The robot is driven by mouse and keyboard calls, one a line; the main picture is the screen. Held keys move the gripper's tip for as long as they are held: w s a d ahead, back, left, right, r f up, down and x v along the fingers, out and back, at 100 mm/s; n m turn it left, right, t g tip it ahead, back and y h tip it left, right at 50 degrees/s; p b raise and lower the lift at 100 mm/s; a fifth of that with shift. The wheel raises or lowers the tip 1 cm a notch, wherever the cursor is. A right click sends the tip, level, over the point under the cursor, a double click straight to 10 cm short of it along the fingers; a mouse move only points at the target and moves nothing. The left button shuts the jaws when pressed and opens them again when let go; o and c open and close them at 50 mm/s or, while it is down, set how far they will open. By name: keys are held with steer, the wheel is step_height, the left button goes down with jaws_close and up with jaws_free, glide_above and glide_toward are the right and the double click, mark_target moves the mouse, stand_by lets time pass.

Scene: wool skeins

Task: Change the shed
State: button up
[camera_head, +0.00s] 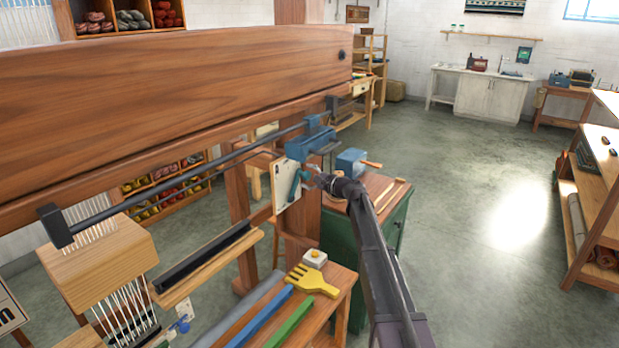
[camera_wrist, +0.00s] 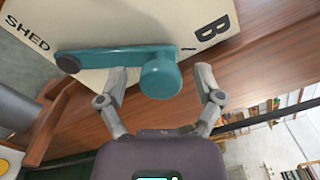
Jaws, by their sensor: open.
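The shed lever is a teal bar on a pale plate (camera_head: 285,187) fixed to the wooden loom frame. In the wrist view the plate (camera_wrist: 130,22) reads "SHED" at left and "B" at right. The lever bar (camera_wrist: 105,57) runs from a dark round cap at left to a round teal knob (camera_wrist: 161,76) near the B side. The lever (camera_head: 296,184) shows small in the head view. My gripper (camera_wrist: 160,74) is open, with one finger on each side of the knob. I cannot tell whether either finger touches it.
A thick wooden beam (camera_head: 180,98) and a dark rod cross above the loom. A bench (camera_head: 335,285) below holds a yellow comb (camera_head: 312,280) and coloured bars. A green cabinet (camera_head: 340,240) stands behind my arm. Open floor (camera_head: 480,200) lies to the right.

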steer(key=v, duration=1.2)
stand_by(0.3)
steer(key=s+a+f+n+g+h+p, duration=0.1)
steer(key=s+f+n+g+h, duration=0.3)
steer(key=s, duration=0.6)
steer(key=s+a+f+n+g+h+p, duration=0.2)
steer(key=s+f+n+g, duration=0.15)
steer(key=s+f, duration=0.45)
steer(key=s+d+n+g+h+p, duration=0.1)
steer(key=s+d+h, duration=0.3)
steer(key=s, duration=0.6)
steer(key=s+d+f+n+g+h+p, duration=0.1)
steer(key=s+d+n+h, duration=0.3)
steer(key=s, duration=0.6)
steer(key=shift+s+d+f+g+h, duration=0.25)
steer(key=shift+s+d+g+h, duration=0.15)
steer(key=shift+d, duration=0.5)
steer(key=shift+n, duration=0.25)
